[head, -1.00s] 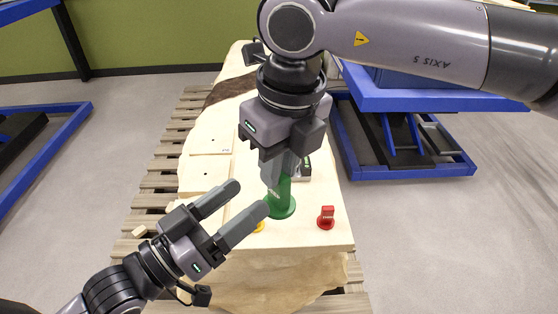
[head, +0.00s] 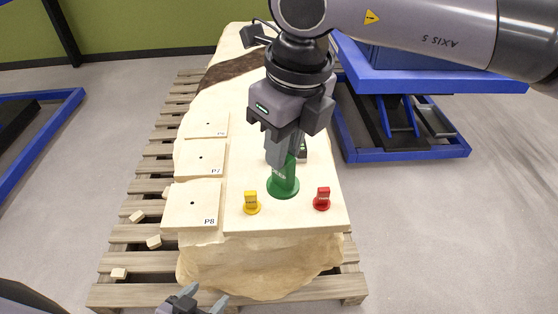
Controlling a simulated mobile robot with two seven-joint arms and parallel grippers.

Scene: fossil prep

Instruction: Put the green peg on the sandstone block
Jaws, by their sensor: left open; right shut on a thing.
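The green peg (head: 284,184) has a round, wide base and stands upright on the pale top of the sandstone block (head: 258,263), between a yellow peg and a red peg. My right gripper (head: 285,160) comes down from above and is shut on the upper part of the green peg; its fingers hide part of it. The base looks to be on the block's surface, though a tiny gap cannot be ruled out. My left gripper (head: 199,304) is at the bottom edge, open and empty, mostly out of frame.
A yellow peg (head: 251,203) and a red peg (head: 322,199) stand close on either side. Plates marked P8 (head: 180,218), P7 (head: 184,161) and another behind lie to the left. The block rests on a wooden pallet (head: 122,262). A blue lift table (head: 440,78) stands at the right.

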